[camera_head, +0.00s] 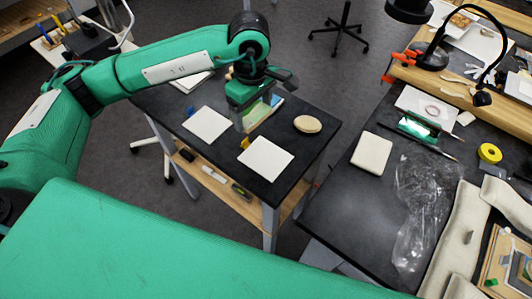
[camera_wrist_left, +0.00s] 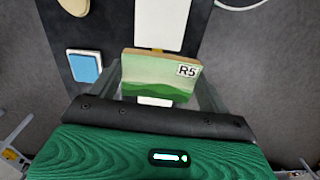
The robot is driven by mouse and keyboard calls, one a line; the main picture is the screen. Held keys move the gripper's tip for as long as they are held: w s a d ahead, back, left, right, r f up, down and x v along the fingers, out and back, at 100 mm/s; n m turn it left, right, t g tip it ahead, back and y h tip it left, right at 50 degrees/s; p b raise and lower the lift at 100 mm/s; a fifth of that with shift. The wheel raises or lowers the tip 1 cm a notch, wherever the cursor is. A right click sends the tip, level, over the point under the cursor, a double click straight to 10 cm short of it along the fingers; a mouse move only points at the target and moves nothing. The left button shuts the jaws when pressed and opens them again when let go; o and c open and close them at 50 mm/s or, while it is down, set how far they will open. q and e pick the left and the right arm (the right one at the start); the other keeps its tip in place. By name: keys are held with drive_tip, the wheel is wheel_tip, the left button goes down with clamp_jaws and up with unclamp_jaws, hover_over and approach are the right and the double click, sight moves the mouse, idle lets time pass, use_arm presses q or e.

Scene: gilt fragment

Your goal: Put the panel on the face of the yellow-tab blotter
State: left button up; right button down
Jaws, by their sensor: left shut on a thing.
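My left gripper (camera_head: 250,112) is shut on the panel (camera_head: 260,116) above the small dark table. In the left wrist view the panel (camera_wrist_left: 158,75) is upright between the fingers (camera_wrist_left: 160,98), showing a pale and green painted face, an "R5" label and a light wooden top edge. The yellow-tab blotter (camera_head: 266,159) lies flat and bare near the table's front edge, its yellow tab (camera_head: 245,143) at the upper left corner. The panel is behind this blotter and apart from it. A blue-tab blotter (camera_head: 206,123) lies to the left. My right gripper is not in view.
A beige oval object (camera_head: 307,124) lies right of the yellow-tab blotter. A blue-topped block (camera_wrist_left: 85,66) lies left of the panel in the wrist view. A second, cluttered bench (camera_head: 335,205) stands at the right, with a gap of floor between.

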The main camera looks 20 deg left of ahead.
use_arm(q)
drive_tip(key=n, duration=0.2)
drive_tip(key=d+r+n+p, duration=0.1)
drive_tip(key=n, duration=0.1)
drive_tip(key=r+n, duration=0.1)
drive_tip(key=n, duration=0.1)
drive_tip(key=shift+d+r, duration=0.2)
drive_tip(key=shift+d, duration=0.1)
drive_tip(key=n, duration=0.1)
drive_tip(key=r+n+p, duration=0.1)
drive_tip(key=n, duration=0.1)
drive_tip(key=shift+d, duration=0.3)
drive_tip(key=r+n+p, duration=0.2)
drive_tip(key=n, duration=0.4)
drive_tip(key=n+p, duration=0.4)
hover_over(267, 156)
wheel_tip(267, 156, down, 15)
drive_tip(key=shift+f, duration=0.2)
wheel_tip(267, 156, down, 3)
drive_tip(key=shift+s+f+p, duration=0.1)
drive_tip(key=shift+f+p, duration=0.1)
drive_tip(key=shift+p, duration=0.3)
drive_tip(key=shift+f, duration=0.3)
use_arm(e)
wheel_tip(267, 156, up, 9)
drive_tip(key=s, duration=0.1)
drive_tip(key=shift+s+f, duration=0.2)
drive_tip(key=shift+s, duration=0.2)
